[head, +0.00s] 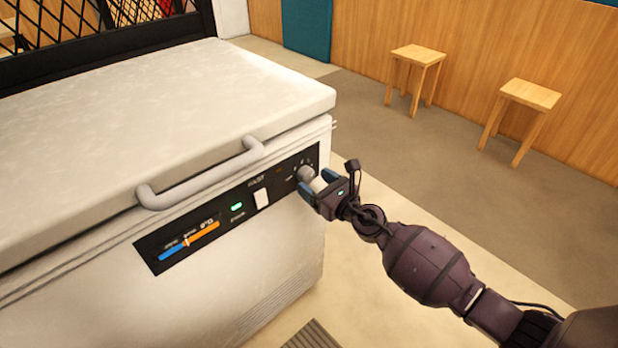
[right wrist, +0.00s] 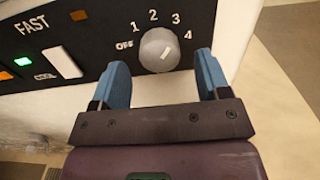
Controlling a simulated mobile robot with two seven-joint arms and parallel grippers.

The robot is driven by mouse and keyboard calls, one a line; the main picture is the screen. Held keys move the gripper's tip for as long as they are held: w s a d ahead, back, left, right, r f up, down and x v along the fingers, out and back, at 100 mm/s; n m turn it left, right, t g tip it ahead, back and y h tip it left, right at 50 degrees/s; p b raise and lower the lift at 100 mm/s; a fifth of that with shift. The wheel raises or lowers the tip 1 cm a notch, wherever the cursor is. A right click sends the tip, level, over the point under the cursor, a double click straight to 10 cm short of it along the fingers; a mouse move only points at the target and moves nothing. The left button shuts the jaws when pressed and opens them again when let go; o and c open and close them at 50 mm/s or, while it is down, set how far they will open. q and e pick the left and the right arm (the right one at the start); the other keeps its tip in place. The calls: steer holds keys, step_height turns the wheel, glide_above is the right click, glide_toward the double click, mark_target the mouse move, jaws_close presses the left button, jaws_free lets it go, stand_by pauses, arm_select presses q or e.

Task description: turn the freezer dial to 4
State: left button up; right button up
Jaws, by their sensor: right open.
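The freezer dial (right wrist: 158,46) is a round grey knob on the black control panel, marked OFF, 1, 2, 3 and 4. Its short white mark slants toward the upper right, on the side of the 3 and 4; the exact setting is hard to tell. In the head view the dial (head: 304,173) is at the panel's right end. My right gripper (head: 318,184) is open just in front of it. In the right wrist view its blue fingers (right wrist: 162,62) are spread to either side below the dial, with nothing between them. My left gripper is out of view.
The white chest freezer (head: 180,100) has a closed lid and a grey handle (head: 205,177) above the panel. A white switch (head: 261,199) and a green light (head: 237,207) are left of the dial. Two wooden stools (head: 418,55) stand by the far wall.

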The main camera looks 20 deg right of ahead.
steer(key=shift+x, duration=0.95)
steer(key=shift+w+a, duration=0.1)
steer(key=shift+w, duration=0.3)
steer(key=c, duration=0.9)
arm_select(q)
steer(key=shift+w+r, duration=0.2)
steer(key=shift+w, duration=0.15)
arm_select(e)
steer(key=shift+c, duration=0.2)
